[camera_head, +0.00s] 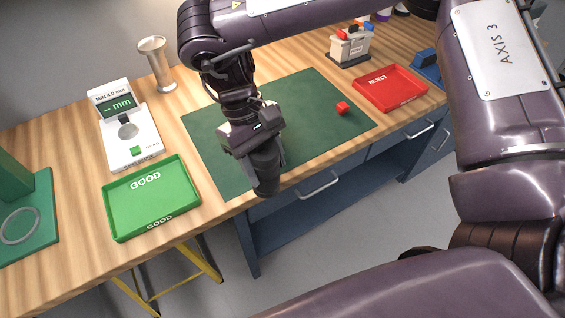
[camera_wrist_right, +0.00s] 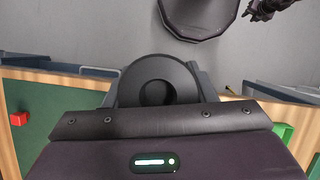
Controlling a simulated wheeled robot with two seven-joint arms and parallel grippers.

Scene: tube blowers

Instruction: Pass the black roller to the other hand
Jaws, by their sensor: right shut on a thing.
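The black roller (camera_head: 265,178) hangs from my right gripper (camera_head: 262,160), which is shut on it. It is over the front edge of the table, in front of the green mat. In the right wrist view the roller (camera_wrist_right: 157,84) shows end-on as a dark ring with a round hollow in its middle, between the fingers. My left gripper cannot be made out in the head view. A small dark part at the top right of the wrist view is too unclear to name.
A green GOOD tray (camera_head: 150,211) and a white gauge (camera_head: 131,140) stand left of the green mat (camera_head: 312,95). A red cube (camera_head: 343,108) lies on the mat. A red REJECT tray (camera_head: 391,87) is at right. Open floor lies in front of the table.

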